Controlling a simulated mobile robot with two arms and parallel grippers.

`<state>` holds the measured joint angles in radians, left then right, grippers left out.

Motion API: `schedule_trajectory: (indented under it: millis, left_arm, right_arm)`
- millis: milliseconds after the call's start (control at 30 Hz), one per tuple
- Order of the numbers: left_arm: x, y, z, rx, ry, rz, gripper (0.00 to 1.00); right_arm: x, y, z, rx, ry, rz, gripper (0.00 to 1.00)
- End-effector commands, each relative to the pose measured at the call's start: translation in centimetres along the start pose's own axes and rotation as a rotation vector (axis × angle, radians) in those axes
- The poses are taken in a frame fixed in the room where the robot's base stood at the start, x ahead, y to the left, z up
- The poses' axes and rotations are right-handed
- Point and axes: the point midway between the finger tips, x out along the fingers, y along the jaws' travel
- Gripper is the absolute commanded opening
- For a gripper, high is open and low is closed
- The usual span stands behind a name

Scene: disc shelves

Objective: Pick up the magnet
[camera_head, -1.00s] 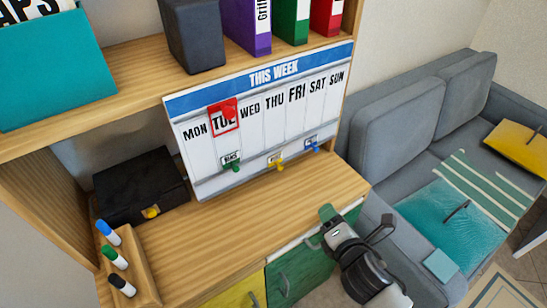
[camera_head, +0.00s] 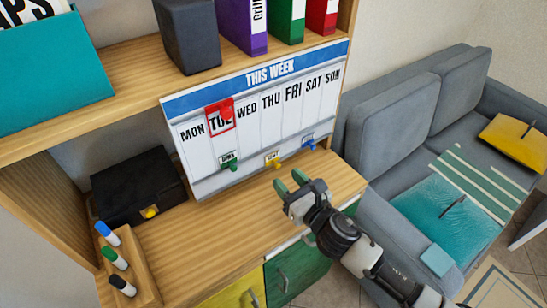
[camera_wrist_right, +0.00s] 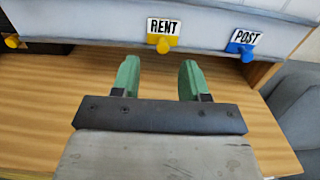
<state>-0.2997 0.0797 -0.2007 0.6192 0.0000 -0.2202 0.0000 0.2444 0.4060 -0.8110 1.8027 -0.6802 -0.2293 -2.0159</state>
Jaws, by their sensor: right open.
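The whiteboard planner (camera_head: 245,135) carries several magnets. A yellow magnet (camera_head: 277,164) sits on its lower rail by a RENT label; it is also in the right wrist view (camera_wrist_right: 163,46), straight ahead between my fingers. A blue magnet (camera_head: 309,145) by a POST label is right of it, also in the wrist view (camera_wrist_right: 247,56). A green magnet (camera_head: 232,165) is on the left, and a red magnet (camera_head: 227,113) is at the red TUE frame. My right gripper (camera_head: 291,181) is open and empty, its green fingers (camera_wrist_right: 160,72) over the desk, apart from the yellow magnet. My left gripper is out of view.
The wooden desk top (camera_head: 225,222) is clear below the board. A black box (camera_head: 135,190) with a yellow knob and a pen holder (camera_head: 142,270) stand left. A shelf (camera_head: 120,108) with binders is above. A grey sofa (camera_head: 400,115) is at the right.

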Motion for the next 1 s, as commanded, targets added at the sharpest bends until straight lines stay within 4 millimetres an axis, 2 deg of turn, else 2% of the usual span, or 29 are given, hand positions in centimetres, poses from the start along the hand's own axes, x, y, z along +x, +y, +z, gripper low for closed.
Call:
schedule_trajectory:
  millis: [133,300,567,867,1000]
  left_arm:
    - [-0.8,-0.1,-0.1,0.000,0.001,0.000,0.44]
    - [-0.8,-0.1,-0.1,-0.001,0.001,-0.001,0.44]
    - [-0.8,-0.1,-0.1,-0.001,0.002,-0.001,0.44]
    - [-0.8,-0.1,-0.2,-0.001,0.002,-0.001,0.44]
    - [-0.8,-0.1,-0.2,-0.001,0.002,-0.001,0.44]
  right_arm:
    - [2.5,-0.2,0.8,0.002,-0.003,0.000,0.44]
    - [4.3,-0.3,0.6,0.001,-0.002,-0.001,0.44]
    - [4.5,-0.3,0.5,0.002,-0.001,0.000,0.44]
    - [4.5,-0.3,0.5,0.002,-0.001,0.000,0.00]
    - [4.5,-0.3,0.5,0.002,-0.001,0.000,0.00]
